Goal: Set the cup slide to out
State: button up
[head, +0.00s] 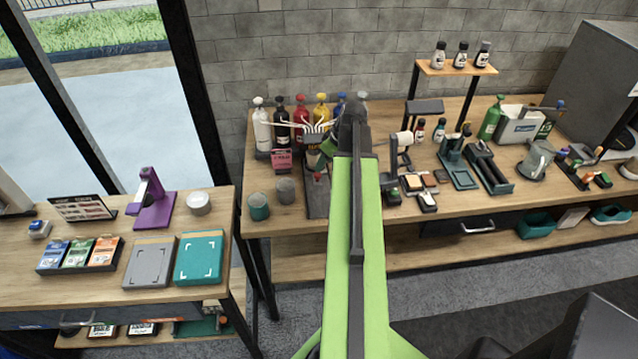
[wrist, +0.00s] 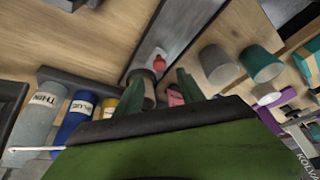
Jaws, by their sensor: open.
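The cup slide (head: 317,200) is a long dark track on the right-hand bench, with a small red knob (head: 316,177) on it. In the wrist view the dark slide (wrist: 195,25) runs from the top toward my fingers, with the red knob (wrist: 159,64) near its lower end. A grey cup-like cylinder (wrist: 148,86) shows below the knob, partly hidden by a finger. My gripper (wrist: 160,86) is open, its green fingers spread either side of the knob and cylinder. I cannot tell whether they touch. In the head view my arm hides most of the gripper.
Several pump bottles (head: 300,120) stand behind the slide. A pink box (head: 281,160) is left of it. Tools and brushes (head: 415,185) crowd the bench to the right.

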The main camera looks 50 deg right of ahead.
aim_at(319, 175)
jog(key=b+x, duration=0.5)
jog(key=x, duration=0.2)
jog(key=shift+f, duration=0.25)
jog(key=shift+r, duration=0.1)
jog(key=shift+c, duration=0.4)
grip_shut()
dwell(0.3)
